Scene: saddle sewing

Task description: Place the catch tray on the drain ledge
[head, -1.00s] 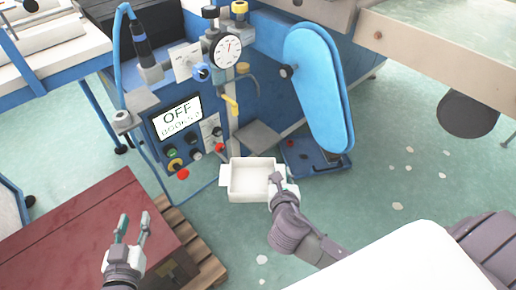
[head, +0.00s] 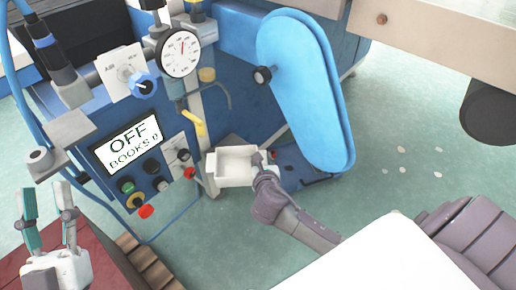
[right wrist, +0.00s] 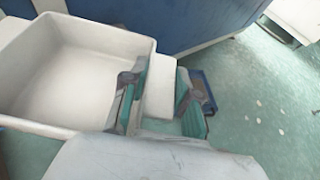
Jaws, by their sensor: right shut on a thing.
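The white catch tray (head: 235,181) is held level in front of the blue machine's lower post, its inside empty. My right gripper (head: 265,165) is shut on the tab at the tray's right end. In the right wrist view the tray (right wrist: 75,75) lies at the left, and its tab sits between the gripper's fingers (right wrist: 158,100). The grey drain ledge cannot be made out now; the tray covers that area, so I cannot tell whether they touch. My left gripper (head: 47,208) is open and empty at the lower left.
A large blue padded oval (head: 305,90) rises at the right. A dark red chest (head: 100,262) is at lower left.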

